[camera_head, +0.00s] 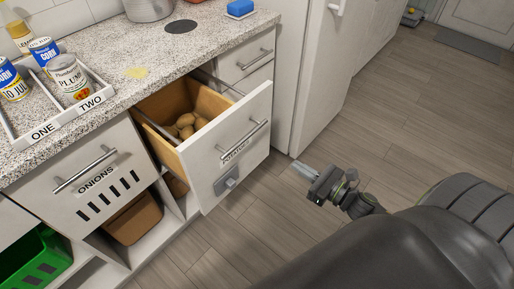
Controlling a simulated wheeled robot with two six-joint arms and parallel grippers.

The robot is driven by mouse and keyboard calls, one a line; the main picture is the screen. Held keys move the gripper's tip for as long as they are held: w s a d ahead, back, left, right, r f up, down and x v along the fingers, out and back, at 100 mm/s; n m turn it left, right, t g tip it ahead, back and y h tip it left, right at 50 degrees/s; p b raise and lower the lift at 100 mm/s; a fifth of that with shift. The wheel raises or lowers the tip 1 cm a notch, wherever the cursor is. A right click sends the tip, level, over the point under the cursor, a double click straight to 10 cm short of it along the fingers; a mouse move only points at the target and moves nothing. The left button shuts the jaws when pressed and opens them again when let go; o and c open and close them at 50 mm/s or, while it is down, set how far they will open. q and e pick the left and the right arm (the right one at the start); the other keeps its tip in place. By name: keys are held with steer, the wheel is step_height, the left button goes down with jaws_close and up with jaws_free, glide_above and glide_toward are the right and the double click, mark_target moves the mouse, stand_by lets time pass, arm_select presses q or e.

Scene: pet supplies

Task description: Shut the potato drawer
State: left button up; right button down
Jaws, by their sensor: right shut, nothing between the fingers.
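The potato drawer (228,152) stands pulled out from the cabinet under the granite counter. Its white front carries a label, a metal bar handle and a small grey fitting low down. Several potatoes (187,124) lie inside its wooden box. My right gripper (296,167) is shut and empty, in front of the drawer and to the right of its front, apart from it. Its fingertips point left toward the drawer front. My left gripper is not in view.
The onions drawer (92,187) to the left looks closed. A green crate (35,258) and a brown bin (133,217) sit in the open shelves below. Cans stand in a white tray (98,95) on the counter. The wooden floor before the drawer is clear.

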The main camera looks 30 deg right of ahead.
mark_target(256, 139)
steer(key=p+x, duration=0.3)
steer(key=x, duration=0.9)
steer(key=shift+w+p, duration=0.3)
steer(key=shift+w, duration=0.05)
steer(key=shift+w+a, duration=0.2)
steer(key=shift+w, duration=0.2)
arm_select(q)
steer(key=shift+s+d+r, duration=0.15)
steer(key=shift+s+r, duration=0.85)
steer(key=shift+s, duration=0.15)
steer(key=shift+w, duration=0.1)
arm_select(e)
steer(key=shift+w+a, duration=0.2)
steer(key=shift+w, duration=0.35)
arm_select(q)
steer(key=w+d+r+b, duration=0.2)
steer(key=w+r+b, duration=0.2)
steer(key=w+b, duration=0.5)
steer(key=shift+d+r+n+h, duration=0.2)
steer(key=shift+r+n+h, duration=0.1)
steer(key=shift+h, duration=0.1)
arm_select(e)
steer(key=x, duration=2.1)
steer(key=shift+w+a+r, duration=0.1)
steer(key=shift+w+r, duration=0.05)
steer(key=shift+w, duration=0.25)
